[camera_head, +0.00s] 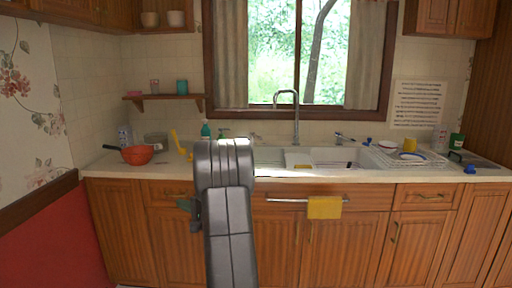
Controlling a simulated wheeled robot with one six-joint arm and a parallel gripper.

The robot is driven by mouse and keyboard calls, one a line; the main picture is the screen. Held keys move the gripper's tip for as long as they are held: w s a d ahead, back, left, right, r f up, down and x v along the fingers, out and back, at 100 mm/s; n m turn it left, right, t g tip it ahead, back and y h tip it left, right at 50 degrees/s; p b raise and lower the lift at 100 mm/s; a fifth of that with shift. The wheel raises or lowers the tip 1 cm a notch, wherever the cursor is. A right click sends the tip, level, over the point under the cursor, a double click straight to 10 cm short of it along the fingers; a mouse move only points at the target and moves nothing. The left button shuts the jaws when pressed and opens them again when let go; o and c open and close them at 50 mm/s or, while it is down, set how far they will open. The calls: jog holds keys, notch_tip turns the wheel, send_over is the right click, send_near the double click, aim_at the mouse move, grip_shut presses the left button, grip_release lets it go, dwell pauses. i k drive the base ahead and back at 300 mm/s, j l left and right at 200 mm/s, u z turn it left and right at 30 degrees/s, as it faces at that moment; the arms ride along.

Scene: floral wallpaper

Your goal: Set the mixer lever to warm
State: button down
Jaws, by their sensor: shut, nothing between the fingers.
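A tall metal tap (296,122) with a curved spout stands behind the sink (322,157), under the window. A small metal fitting (342,138) sits to the right of the tap on the back ledge. It may be the mixer lever, but it is too small to tell for sure or to read its setting. My grey arm (229,215) rises in front of the counter, left of the tap, and covers part of the sink's left side. Nothing of mine visibly touches the tap.
An orange-red pan (137,155) sits on the left of the counter. A dish rack (409,159) with dishes and a yellow cup (409,145) stands right of the sink. A yellow towel (325,207) hangs on a rail at the cabinet front. A shelf (165,97) is left of the window.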

aim_at(252, 133)
jog(key=i+l+z, duration=0.3)
jog(key=i, duration=1)
jog(key=i+j+z, duration=0.15)
jog(key=i+z, duration=0.15)
jog(key=i, duration=0.95)
